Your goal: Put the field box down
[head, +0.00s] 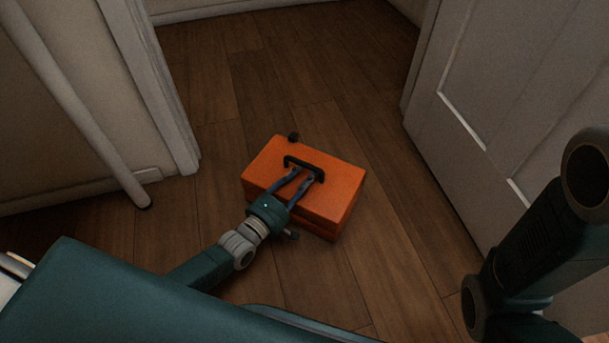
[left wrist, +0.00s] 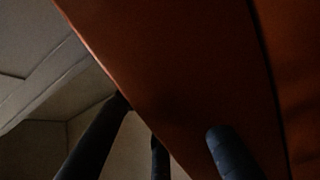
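The field box (head: 334,193) is an orange case with a black carry handle (head: 318,170) on top. It shows in the middle of the head view and fills much of the left wrist view (left wrist: 185,65). My left gripper (head: 305,176) reaches it from the lower left, with its fingers at the handle. In the left wrist view its dark fingers (left wrist: 168,118) appear apart in front of the orange surface; the handle cannot be made out there. I cannot tell how firmly they hold it, or whether the box touches the floor. My right gripper is out of view.
Brown plank floor (head: 303,60) lies clear beyond the box. A white door (head: 500,110) stands on the right, and a door frame (head: 150,85) with wall on the left. A pale pole (head: 75,105) leans down to the floor at the left.

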